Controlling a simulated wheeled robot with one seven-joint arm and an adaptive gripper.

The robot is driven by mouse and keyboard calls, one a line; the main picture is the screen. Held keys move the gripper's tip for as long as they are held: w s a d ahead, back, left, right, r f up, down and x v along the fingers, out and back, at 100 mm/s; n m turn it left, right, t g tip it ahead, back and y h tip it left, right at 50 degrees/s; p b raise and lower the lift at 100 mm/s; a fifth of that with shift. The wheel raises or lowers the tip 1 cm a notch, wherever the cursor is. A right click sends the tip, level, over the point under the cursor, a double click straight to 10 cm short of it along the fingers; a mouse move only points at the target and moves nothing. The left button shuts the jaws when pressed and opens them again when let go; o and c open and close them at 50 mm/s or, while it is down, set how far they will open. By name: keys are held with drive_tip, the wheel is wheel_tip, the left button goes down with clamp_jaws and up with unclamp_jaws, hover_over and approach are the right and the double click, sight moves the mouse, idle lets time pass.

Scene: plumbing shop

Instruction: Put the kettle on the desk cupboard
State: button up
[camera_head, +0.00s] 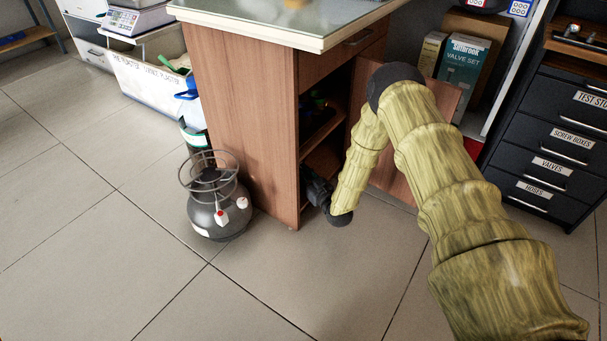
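The desk (240,120) has a wooden side and a glass-topped white-edged top. Its cupboard (335,100) is open, with inner shelves, and its door (391,171) stands swung out to the right behind my arm. My gripper (313,187), dark, is low at the cupboard's opening, partly behind the front edge of the side panel. Its fingertips are hidden, so I cannot see whether it is open, shut or holding something. I cannot make out a kettle in this view.
A grey gas bottle (217,215) with a ring guard stands on the floor left of the desk. A black drawer cabinet (545,140) and valve boxes (462,70) are at the right. White bins (150,85) stand at the back left. The tiled floor in front is clear.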

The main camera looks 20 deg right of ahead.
drive_tip(key=shift+o, duration=1)
drive_tip(key=shift+r, duration=0.15)
drive_tip(key=shift+s, duration=0.25)
drive_tip(key=p+v, duration=0.5)
drive_tip(key=v, duration=0.6)
drive_tip(key=shift+s, duration=0.2)
drive_tip(key=shift+d, duration=0.1)
